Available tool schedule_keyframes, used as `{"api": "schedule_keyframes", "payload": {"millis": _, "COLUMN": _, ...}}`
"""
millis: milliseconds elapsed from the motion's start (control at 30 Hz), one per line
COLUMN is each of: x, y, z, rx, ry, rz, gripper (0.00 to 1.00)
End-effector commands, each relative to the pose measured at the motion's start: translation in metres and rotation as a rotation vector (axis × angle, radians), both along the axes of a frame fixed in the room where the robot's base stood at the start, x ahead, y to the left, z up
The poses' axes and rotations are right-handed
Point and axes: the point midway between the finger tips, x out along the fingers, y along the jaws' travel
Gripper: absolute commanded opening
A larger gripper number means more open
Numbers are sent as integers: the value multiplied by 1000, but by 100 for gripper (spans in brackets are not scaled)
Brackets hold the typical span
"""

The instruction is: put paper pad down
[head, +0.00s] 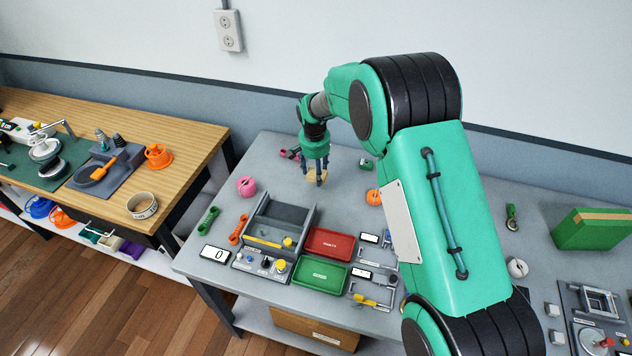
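My gripper (316,174) is toward the back of the grey table, fingers pointing down. A small tan-yellow piece, which looks like the paper pad (311,177), is between its fingers, and they appear closed on it. The fingers partly hide the pad. It is at or just above the table top; I cannot tell whether it touches.
The grey table (225,262) has a pink ball (246,186) left of my gripper and an orange item (374,197) to its right. In front are a grey bin (280,215), a red tray (329,243) and a green tray (319,275).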

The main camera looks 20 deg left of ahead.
Motion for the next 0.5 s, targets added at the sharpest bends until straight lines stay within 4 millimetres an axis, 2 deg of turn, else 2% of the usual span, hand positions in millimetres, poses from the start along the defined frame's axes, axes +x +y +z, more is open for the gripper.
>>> {"api": "schedule_keyframes", "payload": {"millis": 100, "x": 1, "y": 0, "z": -7, "rx": 1, "ry": -1, "rz": 0, "gripper": 45}}
{"api": "schedule_keyframes", "payload": {"millis": 500, "x": 0, "y": 0, "z": -12, "rx": 0, "ry": 0, "rz": 0, "gripper": 45}}
